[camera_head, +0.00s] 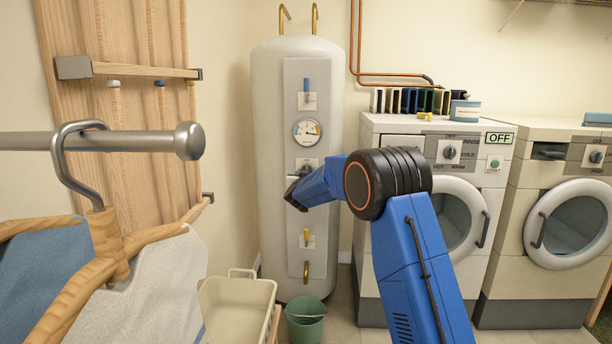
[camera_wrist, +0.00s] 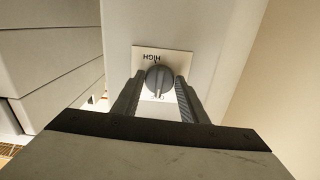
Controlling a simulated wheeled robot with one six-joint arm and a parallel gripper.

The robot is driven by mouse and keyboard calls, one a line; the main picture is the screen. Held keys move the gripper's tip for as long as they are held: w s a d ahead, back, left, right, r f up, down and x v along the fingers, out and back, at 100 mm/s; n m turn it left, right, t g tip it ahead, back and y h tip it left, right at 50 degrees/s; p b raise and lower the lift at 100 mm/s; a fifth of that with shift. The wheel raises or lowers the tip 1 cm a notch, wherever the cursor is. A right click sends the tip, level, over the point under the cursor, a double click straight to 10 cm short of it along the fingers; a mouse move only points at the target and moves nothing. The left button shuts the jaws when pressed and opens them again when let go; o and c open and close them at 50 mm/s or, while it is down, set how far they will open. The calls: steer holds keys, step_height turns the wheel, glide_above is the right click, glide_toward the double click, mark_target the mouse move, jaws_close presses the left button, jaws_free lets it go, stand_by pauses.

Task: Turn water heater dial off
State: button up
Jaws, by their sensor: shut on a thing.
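The water heater (camera_head: 270,140) is a tall white tank against the back wall, with a panel on its front. Its grey round dial (camera_wrist: 158,79) sits on a white plate in the wrist view, between my two dark fingers. The word HIGH shows upside down above the dial there, and the ridge of the dial stands roughly upright in the picture. Lettering below the dial is too small to read. My gripper (camera_wrist: 157,88) is shut on the dial. In the head view my gripper (camera_head: 296,183) reaches the middle of the panel, and the dial is mostly hidden.
A round gauge (camera_head: 307,131) and a blue-handled valve (camera_head: 306,86) sit higher on the panel; a yellow valve (camera_head: 306,238) sits lower. A washer (camera_head: 392,243) stands at right. A cream basket (camera_head: 237,300) and green bucket (camera_head: 305,322) stand below. A clothes rail (camera_head: 100,141) crosses the left.

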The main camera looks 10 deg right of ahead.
steer(key=shift+f+n, duration=0.2)
steer(key=shift+n, duration=0.1)
stand_by(0.4)
steer(key=o, duration=1)
steer(key=shift+r, duration=0.1)
steer(key=shift+s, duration=0.1)
steer(key=v, duration=1.7)
steer(key=shift+s+a, duration=0.1)
